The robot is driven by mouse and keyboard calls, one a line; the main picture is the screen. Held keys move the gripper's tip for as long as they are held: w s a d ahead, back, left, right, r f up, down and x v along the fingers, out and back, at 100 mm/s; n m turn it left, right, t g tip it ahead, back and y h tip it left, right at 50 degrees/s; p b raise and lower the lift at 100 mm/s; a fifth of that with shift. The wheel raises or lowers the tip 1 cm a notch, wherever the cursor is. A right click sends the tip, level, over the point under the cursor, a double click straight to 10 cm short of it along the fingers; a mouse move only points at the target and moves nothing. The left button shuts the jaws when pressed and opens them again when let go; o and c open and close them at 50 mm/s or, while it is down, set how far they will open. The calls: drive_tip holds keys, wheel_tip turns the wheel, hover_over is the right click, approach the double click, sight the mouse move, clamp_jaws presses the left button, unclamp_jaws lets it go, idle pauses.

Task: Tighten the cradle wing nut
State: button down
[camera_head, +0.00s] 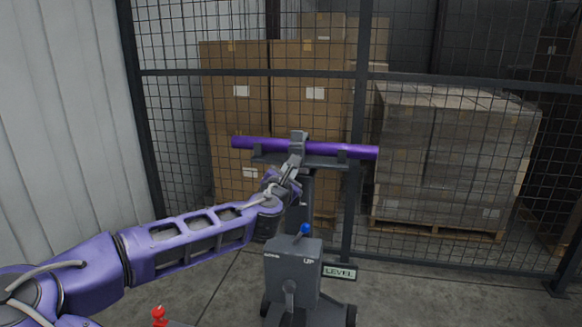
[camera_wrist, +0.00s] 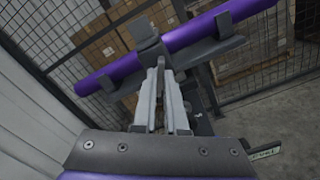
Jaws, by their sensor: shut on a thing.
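A purple tube (camera_head: 345,151) lies nearly level across the dark cradle (camera_head: 322,163) on top of a wheeled stand. A grey clamp piece (camera_head: 298,137) sits over the tube near its middle. My gripper (camera_head: 293,170) reaches up to the cradle's near side, just below that clamp. I cannot tell the nut's angle.
The stand's grey box (camera_head: 292,268) carries a blue-knobbed lever (camera_head: 305,230) below my wrist. A LEVEL sign (camera_head: 339,272) is beside it. A mesh fence (camera_head: 450,170) with stacked cartons behind closes the back. Open floor lies to the right.

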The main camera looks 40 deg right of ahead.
drive_tip(key=m, duration=0.9)
drive_tip(key=m+b, duration=0.1)
drive_tip(key=m, duration=1.7)
drive_tip(key=shift+f+m, duration=0.35)
drive_tip(key=shift+m, duration=0.05)
drive_tip(key=shift+w+m, duration=0.1)
drive_tip(key=shift+m, duration=0.2)
drive_tip(key=c, duration=1)
unclamp_jaws()
drive_tip(key=shift+o, duration=0.2)
drive_tip(key=shift+a+f+b, duration=0.1)
drive_tip(key=shift+b, duration=0.2)
